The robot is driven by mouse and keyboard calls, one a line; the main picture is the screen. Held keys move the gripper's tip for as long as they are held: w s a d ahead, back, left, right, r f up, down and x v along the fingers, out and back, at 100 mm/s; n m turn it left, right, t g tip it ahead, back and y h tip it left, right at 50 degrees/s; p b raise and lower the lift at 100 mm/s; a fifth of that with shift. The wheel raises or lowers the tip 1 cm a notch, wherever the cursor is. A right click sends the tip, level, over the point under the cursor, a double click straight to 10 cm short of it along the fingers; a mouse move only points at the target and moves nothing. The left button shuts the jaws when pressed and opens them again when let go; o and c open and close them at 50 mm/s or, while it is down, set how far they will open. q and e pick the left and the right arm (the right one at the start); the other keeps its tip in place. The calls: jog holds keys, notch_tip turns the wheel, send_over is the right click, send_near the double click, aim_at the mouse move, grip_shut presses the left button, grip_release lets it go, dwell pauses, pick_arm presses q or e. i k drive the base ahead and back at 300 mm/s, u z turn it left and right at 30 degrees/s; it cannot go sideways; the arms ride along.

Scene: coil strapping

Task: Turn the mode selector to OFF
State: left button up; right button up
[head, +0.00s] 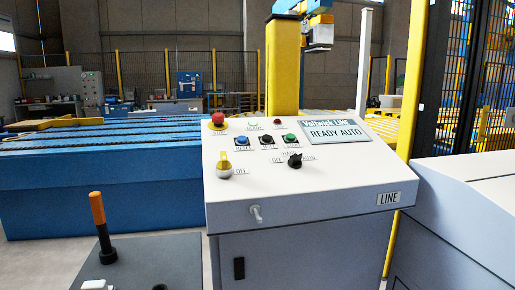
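A sloped white control panel (310,195) stands in the middle of the head view. A black rotary knob (295,160), which looks like the mode selector, sits right of the panel's middle. Small labels surround it, too blurred to read surely; its pointer seems turned toward the right-hand label. A rotary switch with a yellow handle (225,165) sits at the panel's left, its handle upright, with an "OFF" label beside it. The display (335,131) reads "READY AUTO". Neither of my grippers is in view.
A red mushroom button (217,118) and blue, black and green push buttons share the panel. A small lever (257,214) sticks out of its front. A dark box with an orange-topped lever (98,215) stands at front left. A yellow post (410,80) rises behind right.

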aim_at(295, 162)
jog(key=z, duration=0.1)
jog(key=i, duration=0.75)
jog(key=z, duration=0.6)
